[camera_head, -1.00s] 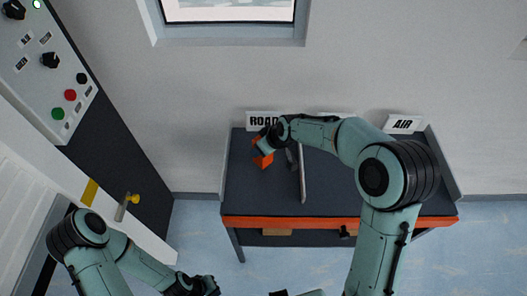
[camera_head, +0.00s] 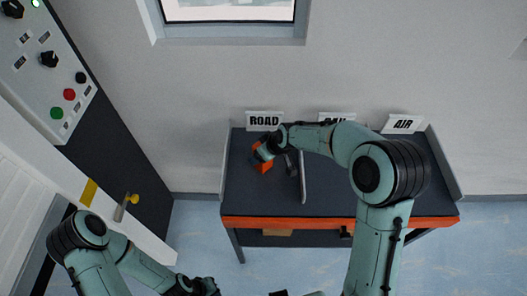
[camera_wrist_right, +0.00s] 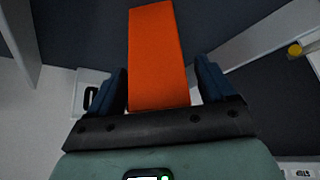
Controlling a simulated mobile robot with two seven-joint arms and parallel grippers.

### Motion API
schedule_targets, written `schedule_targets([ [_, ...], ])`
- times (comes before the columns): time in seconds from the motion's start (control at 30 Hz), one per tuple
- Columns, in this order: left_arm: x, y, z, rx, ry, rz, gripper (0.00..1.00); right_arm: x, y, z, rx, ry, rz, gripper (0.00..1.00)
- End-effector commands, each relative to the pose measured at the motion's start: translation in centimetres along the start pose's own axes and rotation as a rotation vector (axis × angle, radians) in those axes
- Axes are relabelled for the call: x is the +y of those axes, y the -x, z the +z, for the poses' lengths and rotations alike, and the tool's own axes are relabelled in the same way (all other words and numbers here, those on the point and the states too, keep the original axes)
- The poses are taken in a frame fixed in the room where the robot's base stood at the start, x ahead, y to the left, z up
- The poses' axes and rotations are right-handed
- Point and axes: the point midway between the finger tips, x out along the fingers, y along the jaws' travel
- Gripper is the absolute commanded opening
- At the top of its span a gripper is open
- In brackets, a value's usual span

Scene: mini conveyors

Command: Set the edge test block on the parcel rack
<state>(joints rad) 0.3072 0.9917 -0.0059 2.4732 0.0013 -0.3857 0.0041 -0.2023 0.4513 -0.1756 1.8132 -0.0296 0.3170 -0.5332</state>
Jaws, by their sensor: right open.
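The edge test block, an orange bar (camera_head: 263,166), is at the left section of the parcel rack (camera_head: 240,195), below the ROAD sign. My right gripper (camera_head: 261,155) is over it and hides part of it. In the right wrist view the orange block (camera_wrist_right: 158,55) lies between the two dark fingers of the right gripper (camera_wrist_right: 163,85), which are open, with a narrow gap at the right finger. Whether the block rests fully on the rack surface is hard to tell. My left gripper (camera_head: 205,287) is at the bottom edge, partly cut off; its jaws are unclear.
A thin upright divider (camera_head: 302,180) stands just right of the block. The ROAD sign (camera_head: 264,120) and AIR sign (camera_head: 402,124) stand at the back; a middle sign is partly hidden by my arm. A control panel (camera_head: 48,60) is at the upper left.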

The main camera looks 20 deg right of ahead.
Motion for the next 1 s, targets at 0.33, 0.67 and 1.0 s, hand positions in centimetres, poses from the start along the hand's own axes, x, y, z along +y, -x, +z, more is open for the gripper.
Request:
schedule_targets([
  [0.33,0.0,0.0,0.0,0.0,0.0,0.0,0.0,0.0,4.9,-0.3,0.006,0.001,0.001,0.83],
  [0.67,0.0,0.0,0.0,0.0,0.0,0.0,0.0,0.0,11.0,-0.2,0.004,0.001,0.001,0.83],
  [1.0,0.0,0.0,0.0,0.0,0.0,0.0,0.0,0.0,12.3,-0.1,0.0,0.0,0.0,0.83],
])
